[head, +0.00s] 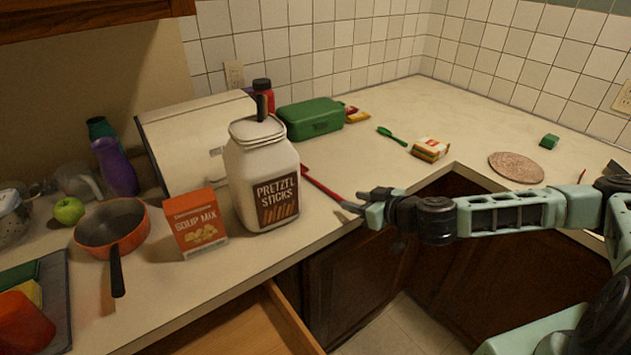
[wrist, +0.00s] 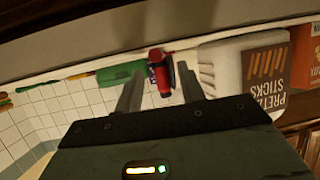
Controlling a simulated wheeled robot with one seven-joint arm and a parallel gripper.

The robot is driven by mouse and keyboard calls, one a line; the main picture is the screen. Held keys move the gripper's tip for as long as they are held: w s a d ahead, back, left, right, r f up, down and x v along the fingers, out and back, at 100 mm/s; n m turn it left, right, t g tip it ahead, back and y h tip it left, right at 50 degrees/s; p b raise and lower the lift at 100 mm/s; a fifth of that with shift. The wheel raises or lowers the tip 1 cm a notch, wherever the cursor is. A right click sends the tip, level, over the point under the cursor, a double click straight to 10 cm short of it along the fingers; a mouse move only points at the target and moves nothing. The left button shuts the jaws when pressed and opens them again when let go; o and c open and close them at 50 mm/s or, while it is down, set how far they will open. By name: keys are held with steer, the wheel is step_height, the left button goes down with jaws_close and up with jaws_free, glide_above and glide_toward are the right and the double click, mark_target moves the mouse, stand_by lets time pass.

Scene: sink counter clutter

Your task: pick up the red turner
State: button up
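The red turner (head: 321,186) lies on the counter to the right of the white pretzel sticks jar (head: 262,180), slanting toward the counter's front edge. My gripper (head: 353,202) is at the turner's near right end, by that edge. In the wrist view, which is turned upside down, my gripper (wrist: 159,92) has its fingers wide apart. A red shape with a dark part (wrist: 166,78) shows between them; I cannot tell how much of it is turner. No finger is seen closed on it.
A soup mix box (head: 198,222) and an orange pan (head: 112,228) stand left of the jar. A green box (head: 311,118), a green spoon (head: 391,136) and a small packet stack (head: 430,149) lie behind. An open drawer (head: 245,325) juts out below the counter.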

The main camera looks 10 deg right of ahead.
mark_target(340, 197)
steer(key=shift+p+x, duration=0.55)
steer(key=shift+x, duration=1.4)
jaws_close()
steer(key=shift+r, duration=0.1)
step_height(340, 197, up, 10)
steer(key=b, duration=0.1)
